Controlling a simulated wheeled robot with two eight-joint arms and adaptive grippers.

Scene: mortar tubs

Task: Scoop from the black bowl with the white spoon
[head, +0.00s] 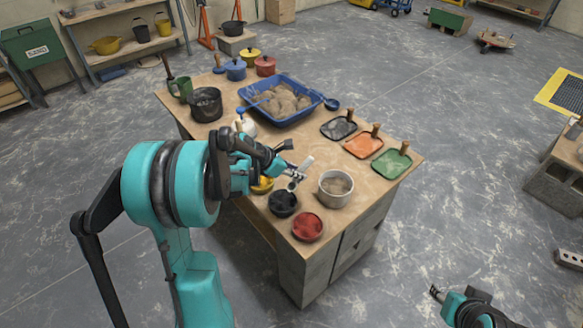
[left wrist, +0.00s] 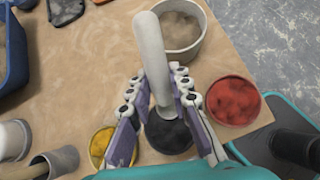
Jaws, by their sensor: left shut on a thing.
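The white spoon (head: 304,166) is held by my left gripper (head: 291,174), which is shut on it. In the left wrist view the spoon (left wrist: 150,50) stands between the fingers of my left gripper (left wrist: 158,88), its lower end over the black bowl (left wrist: 170,138). In the head view the black bowl (head: 283,204) is near the table's front edge, with dark contents. I cannot tell whether the spoon's tip touches them. My right gripper (head: 436,292) is at the lower right, away from the table; its opening is too small to judge.
A red bowl (head: 308,226), a yellow bowl (head: 262,186) and a white tub (head: 335,188) of sand stand close to the black bowl. A blue tub (head: 309,105) with sand and several coloured trowels lie farther back on the wooden table (head: 238,154).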

